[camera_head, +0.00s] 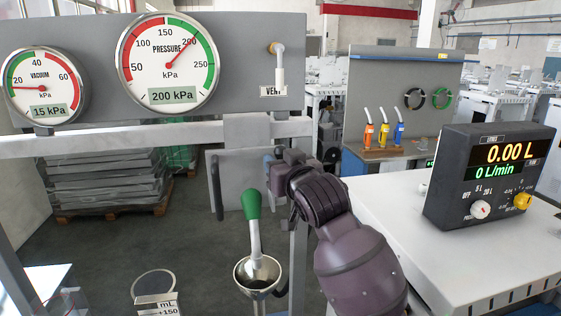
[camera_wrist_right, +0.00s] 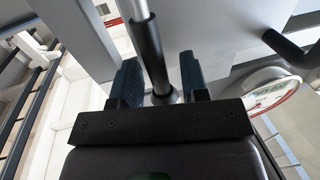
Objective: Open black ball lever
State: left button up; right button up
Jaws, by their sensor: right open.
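My right gripper (camera_head: 271,170) is in the middle of the head view, pointing left beside a grey upright frame. In the right wrist view its two dark blue fingers (camera_wrist_right: 159,78) stand apart. A metal rod with a black sleeve (camera_wrist_right: 150,50) runs between them; I cannot tell whether either finger touches it. No black ball shows clearly in either view, so I cannot tell whether this rod is the black ball lever. A green-handled lever (camera_head: 251,202) rises from a metal cup (camera_head: 257,275) below the gripper. My left gripper is not in view.
A grey panel carries a vacuum gauge (camera_head: 42,86) and a pressure gauge (camera_head: 167,64) reading 200 kPa. A black flow display (camera_head: 490,175) stands on a white bench (camera_head: 400,215) at the right. A black bar handle (camera_head: 215,188) is left of the gripper.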

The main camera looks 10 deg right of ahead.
jog(key=shift+c, duration=0.3)
grip_shut()
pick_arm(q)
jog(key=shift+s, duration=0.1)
